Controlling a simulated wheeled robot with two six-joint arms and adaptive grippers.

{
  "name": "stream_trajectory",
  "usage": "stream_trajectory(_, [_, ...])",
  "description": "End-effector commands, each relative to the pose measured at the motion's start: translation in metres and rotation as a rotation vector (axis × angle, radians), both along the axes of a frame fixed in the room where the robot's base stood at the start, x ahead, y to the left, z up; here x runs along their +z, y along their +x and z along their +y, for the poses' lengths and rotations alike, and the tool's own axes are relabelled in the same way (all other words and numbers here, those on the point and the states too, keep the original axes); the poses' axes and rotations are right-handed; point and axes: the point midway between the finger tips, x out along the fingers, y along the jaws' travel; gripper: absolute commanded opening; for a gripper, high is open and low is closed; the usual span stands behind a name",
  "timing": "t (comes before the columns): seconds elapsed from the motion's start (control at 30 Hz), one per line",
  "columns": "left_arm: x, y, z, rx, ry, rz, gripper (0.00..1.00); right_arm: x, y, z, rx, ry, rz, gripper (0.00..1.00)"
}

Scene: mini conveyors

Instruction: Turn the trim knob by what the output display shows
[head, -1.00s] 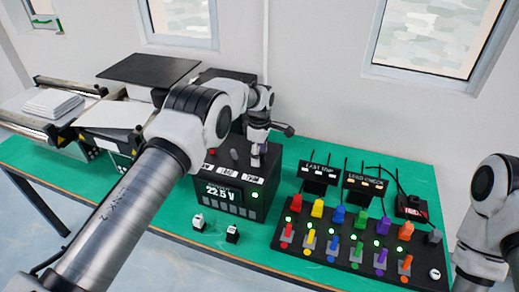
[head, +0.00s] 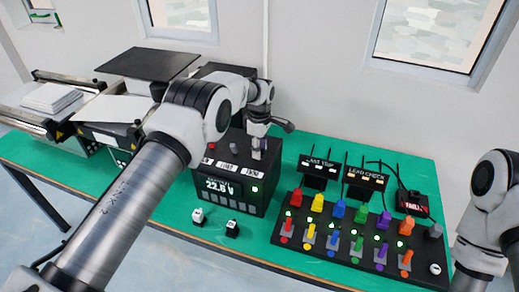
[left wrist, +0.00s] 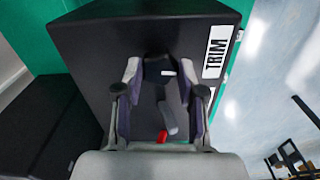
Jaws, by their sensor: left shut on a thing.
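The black power supply box (head: 205,200) stands on the green table, and its output display (head: 220,187) reads about 22.8 V with a green light beside it. The trim knob (left wrist: 160,68), dark with a white mark, sits on the box top beside the TRIM label (left wrist: 216,52). My left gripper (left wrist: 160,80) points down over the box and is shut on the trim knob, one finger on each side. In the head view the left gripper (head: 258,150) hides most of the knob. My right arm shows at the right edge; its gripper is out of view.
A grey knob (left wrist: 168,118) and a red button (left wrist: 161,137) are also on the box top. A board with coloured plugs (head: 320,235), the LAST STEP sign (head: 320,168) and the LEAD CHECK sign (head: 366,180) are to the right.

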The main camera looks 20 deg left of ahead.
Motion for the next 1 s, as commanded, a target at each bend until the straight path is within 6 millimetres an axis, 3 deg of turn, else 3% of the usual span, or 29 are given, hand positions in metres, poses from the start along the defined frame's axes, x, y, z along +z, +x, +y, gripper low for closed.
stream_trajectory(0.03, [-0.008, -0.003, 0.000, -0.024, 0.000, 0.010, 0.04, -0.007, 0.000, 0.000, 0.000, 0.000, 0.000, 0.40])
stream_trajectory(0.4, [-0.010, -0.004, 0.000, -0.323, 0.000, 0.013, 0.04, -0.032, 0.000, 0.000, 0.000, 0.000, 0.000, 0.40])
stream_trajectory(1.0, [-0.008, -0.004, 0.000, -0.894, -0.002, 0.014, 0.04, -0.048, 0.000, 0.000, 0.000, 0.000, 0.000, 0.40])
